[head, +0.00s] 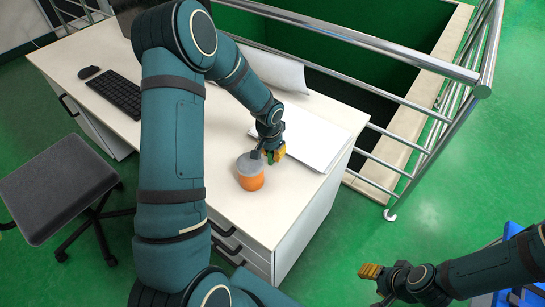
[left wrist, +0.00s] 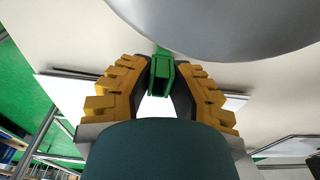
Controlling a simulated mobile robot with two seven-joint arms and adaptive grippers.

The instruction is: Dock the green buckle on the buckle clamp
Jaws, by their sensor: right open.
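The green buckle (left wrist: 161,76) is a small piece between the two yellow-and-black fingers of my left gripper (left wrist: 160,85). The finger pads appear to touch it from both sides. In the head view the buckle (head: 271,159) shows only as a green spot at my left gripper (head: 275,153), just beside an orange container with a grey lid (head: 250,171). The container stands upright on the desk. A small dark part sits by its lid; I cannot tell whether it is the buckle clamp. My right gripper (head: 371,271) is open and empty above the green floor.
The white desk (head: 225,192) holds a keyboard (head: 115,93), a mouse (head: 89,72) and white sheets (head: 312,140). A metal railing (head: 350,35) runs behind it around a green pit. A stool (head: 58,190) stands at left. A blue object (head: 512,232) is at the right edge.

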